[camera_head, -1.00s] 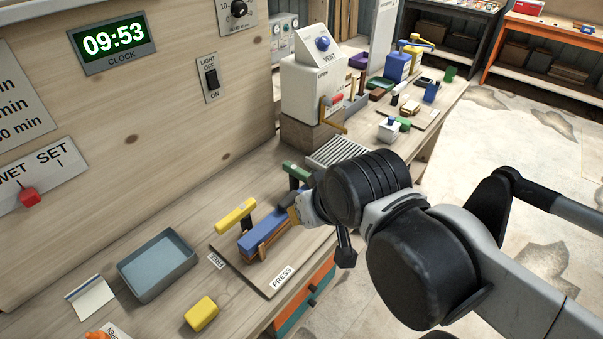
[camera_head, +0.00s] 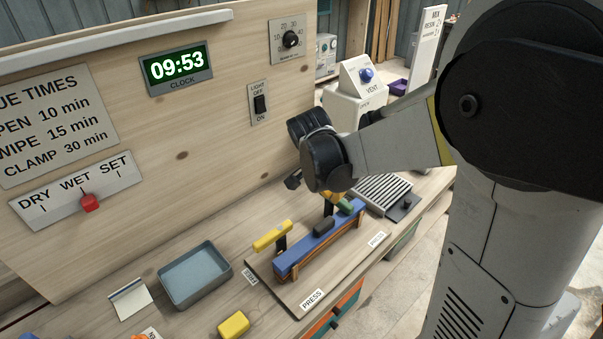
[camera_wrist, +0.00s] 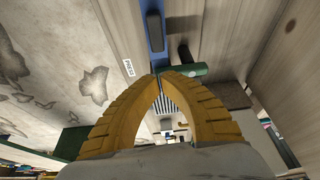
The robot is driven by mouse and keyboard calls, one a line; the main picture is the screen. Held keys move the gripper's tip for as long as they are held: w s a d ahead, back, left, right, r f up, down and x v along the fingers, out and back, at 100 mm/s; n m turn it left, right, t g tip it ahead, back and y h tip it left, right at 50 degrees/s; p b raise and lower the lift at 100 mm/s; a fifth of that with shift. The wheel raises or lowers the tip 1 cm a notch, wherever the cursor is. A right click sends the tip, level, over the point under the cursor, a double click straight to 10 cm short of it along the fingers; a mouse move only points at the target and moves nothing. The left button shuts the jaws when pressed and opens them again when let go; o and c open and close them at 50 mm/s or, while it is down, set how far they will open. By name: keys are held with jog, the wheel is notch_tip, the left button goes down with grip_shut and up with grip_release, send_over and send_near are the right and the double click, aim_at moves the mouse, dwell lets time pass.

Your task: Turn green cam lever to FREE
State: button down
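The green cam lever (camera_head: 340,204) stands at the far right end of the blue bar, partly hidden behind my gripper. It also shows in the wrist view (camera_wrist: 188,70), lying across just beyond my fingertips. My gripper (camera_head: 331,197) has yellow fingers whose tips meet in the wrist view (camera_wrist: 162,75). The tips are at the lever's end; I cannot tell whether they touch it. A FREE label (camera_head: 250,275) lies near the yellow lever (camera_head: 272,236). PRESS labels lie at the board's front edge (camera_head: 312,299) and near the green lever's end (camera_head: 377,239).
The blue bar (camera_head: 305,247) lies on a curved wooden strip on the board (camera_head: 290,290). A grey tray (camera_head: 194,277) and a yellow block (camera_head: 233,325) are left of it. A ribbed grey rack (camera_head: 383,193) is behind the green lever. The panelled wall (camera_head: 200,150) rises close behind.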

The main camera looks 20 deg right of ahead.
aim_at(340, 216)
jog(key=shift+w+d+f+m, duration=0.2)
jog(key=shift+w+f+m, duration=0.15)
jog(key=shift+f+m, duration=0.1)
jog(key=b+x, duration=0.3)
jog(key=x, duration=0.7)
jog(key=shift+s+d, duration=0.1)
jog(key=shift+d, duration=0.05)
